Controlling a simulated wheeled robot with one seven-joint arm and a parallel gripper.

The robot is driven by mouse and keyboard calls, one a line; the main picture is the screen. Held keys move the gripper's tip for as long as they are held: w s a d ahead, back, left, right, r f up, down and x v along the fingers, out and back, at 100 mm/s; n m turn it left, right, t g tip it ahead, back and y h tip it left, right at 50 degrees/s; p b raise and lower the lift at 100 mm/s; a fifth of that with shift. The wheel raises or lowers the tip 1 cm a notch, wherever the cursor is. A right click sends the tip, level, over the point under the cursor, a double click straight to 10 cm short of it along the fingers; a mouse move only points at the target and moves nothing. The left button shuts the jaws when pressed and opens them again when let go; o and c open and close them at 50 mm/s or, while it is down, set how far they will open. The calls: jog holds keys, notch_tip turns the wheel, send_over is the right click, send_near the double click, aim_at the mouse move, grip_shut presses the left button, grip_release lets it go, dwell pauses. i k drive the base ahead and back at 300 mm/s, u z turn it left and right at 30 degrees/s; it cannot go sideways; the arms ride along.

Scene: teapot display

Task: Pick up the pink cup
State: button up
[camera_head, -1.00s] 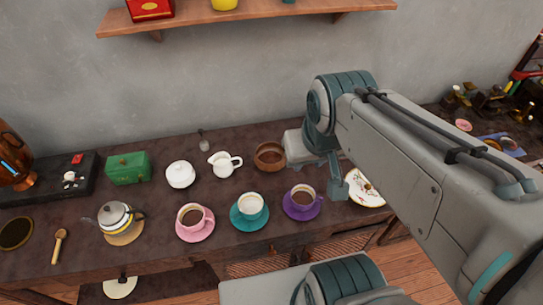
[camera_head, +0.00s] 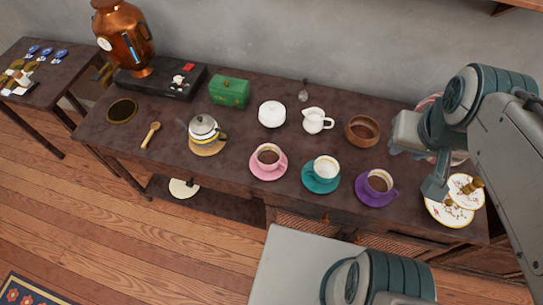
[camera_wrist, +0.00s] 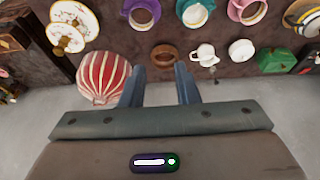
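The pink cup (camera_head: 267,156) holds dark liquid and stands upright on its pink saucer (camera_head: 268,175) near the front of the table. It is left of the teal cup (camera_head: 325,167) and the purple cup (camera_head: 378,181). The pink cup also shows at the top edge of the wrist view (camera_wrist: 247,12), partly cut off. My gripper (camera_wrist: 158,84) is open, with its two fingers apart and nothing between them. In the head view it is at the right, beyond the brown bowl and well away from the pink cup; its fingertips are not clear there.
A teapot (camera_head: 204,130), white sugar bowl (camera_head: 272,114), white creamer (camera_head: 316,121) and brown bowl (camera_head: 362,130) stand around the cups. A red-and-white striped rounded object (camera_wrist: 103,77) is close to my gripper. Flowered plates (camera_head: 448,211) lie at the right end.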

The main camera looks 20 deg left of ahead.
aim_at(268, 155)
jog(key=k, duration=0.5)
jog(key=u, duration=1.25)
jog(key=i, duration=0.55)
jog(key=z, duration=1.2)
